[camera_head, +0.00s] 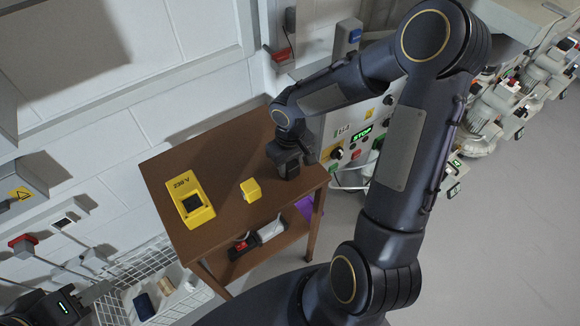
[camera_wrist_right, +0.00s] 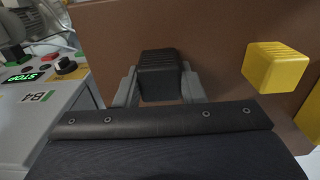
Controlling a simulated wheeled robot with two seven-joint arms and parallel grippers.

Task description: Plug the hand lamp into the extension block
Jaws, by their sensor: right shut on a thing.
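The yellow block marked "230 V" (camera_head: 188,203), which looks like the extension block, lies on the brown table (camera_head: 215,152) with a dark recess in its top. My right gripper (camera_head: 287,167) is over the table's right end. It is shut on a black ribbed block (camera_wrist_right: 160,75), with a grey finger on each side; whether this is the lamp's plug I cannot tell. A small yellow ribbed cube (camera_head: 251,190) stands between the two and also shows in the wrist view (camera_wrist_right: 275,68). I cannot make out the hand lamp. My left gripper (camera_head: 98,292) is at the lower left, its fingers unclear.
A control cabinet with a lit STOP sign (camera_head: 361,134) stands close beyond the table's right end. The lower shelf holds red and black items (camera_head: 243,246). A white wire basket (camera_head: 150,275) with several items stands left of the table. The tabletop's back is clear.

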